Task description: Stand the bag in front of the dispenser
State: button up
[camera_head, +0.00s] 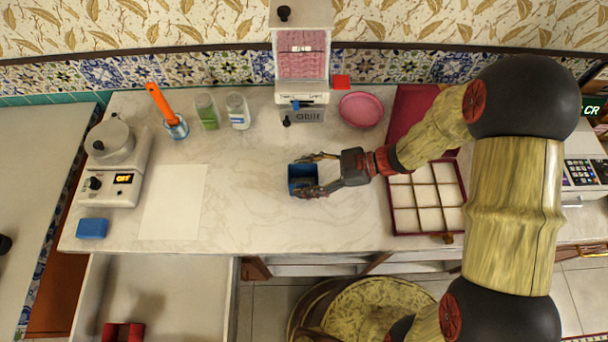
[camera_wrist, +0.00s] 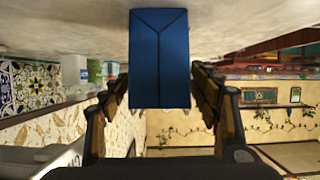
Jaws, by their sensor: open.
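The blue bag (camera_head: 297,172) stands on the marble counter, a little in front of the dispenser (camera_head: 303,62), a white machine with a pink-filled window and a sign on its base. My gripper (camera_head: 309,174) reaches in from the right, with one finger along the bag's far side and one along its near side. In the wrist view the bag (camera_wrist: 160,60) is upright relative to the counter, which shows at the top of the picture. The open fingers of my gripper (camera_wrist: 160,88) flank it. Whether they touch it is hard to tell.
A compartment box (camera_head: 400,222) lies right, under my arm. A smaller blue block (camera_head: 92,228) and white sheet (camera_head: 173,202) lie left.

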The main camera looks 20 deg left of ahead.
jog(key=shift+r, duration=0.15)
jog(key=p+v, duration=0.3)
jog(key=v, duration=0.9)
